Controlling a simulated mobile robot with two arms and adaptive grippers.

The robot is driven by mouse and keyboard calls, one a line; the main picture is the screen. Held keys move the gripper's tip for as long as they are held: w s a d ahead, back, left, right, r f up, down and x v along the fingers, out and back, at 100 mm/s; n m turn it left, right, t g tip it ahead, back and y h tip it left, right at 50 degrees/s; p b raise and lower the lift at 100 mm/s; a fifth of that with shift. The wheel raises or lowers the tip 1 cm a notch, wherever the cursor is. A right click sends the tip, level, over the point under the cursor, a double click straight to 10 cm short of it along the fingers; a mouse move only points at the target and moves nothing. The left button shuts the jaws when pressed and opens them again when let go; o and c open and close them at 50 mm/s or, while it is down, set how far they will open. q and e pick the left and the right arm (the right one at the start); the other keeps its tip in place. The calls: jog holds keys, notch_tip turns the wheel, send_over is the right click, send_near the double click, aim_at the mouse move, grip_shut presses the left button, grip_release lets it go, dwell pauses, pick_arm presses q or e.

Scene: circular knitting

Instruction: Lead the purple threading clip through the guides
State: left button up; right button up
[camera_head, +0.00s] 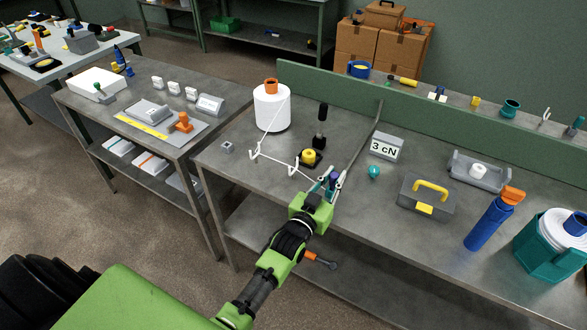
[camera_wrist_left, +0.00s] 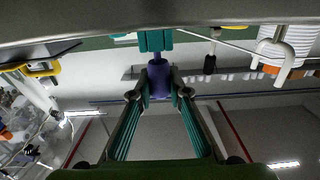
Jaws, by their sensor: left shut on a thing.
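My left gripper (camera_head: 330,186) is shut on the purple threading clip (camera_head: 334,180), near the front edge of the table. The clip also shows between the fingers in the left wrist view (camera_wrist_left: 158,80), with a teal part at its far end. A pale thread runs from the white yarn cone (camera_head: 272,112) past a white hooked guide (camera_head: 254,154) and a second white guide (camera_head: 294,163) toward the clip. A white guide (camera_wrist_left: 285,50) and the thread also show in the wrist view. Whether the thread sits fully inside each guide is too small to tell. My right gripper is out of view.
A "3 cN" sign (camera_head: 386,147), teal knob (camera_head: 374,172) and grey toolbox (camera_head: 426,198) stand to the right. A low green wall (camera_head: 350,95) runs behind.

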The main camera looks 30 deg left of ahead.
pick_arm(q)
jog(key=shift+f, duration=0.3)
dwell(0.5)
jog(key=o, duration=1)
jog(key=s, duration=1.2)
jog(key=shift+a, duration=0.3)
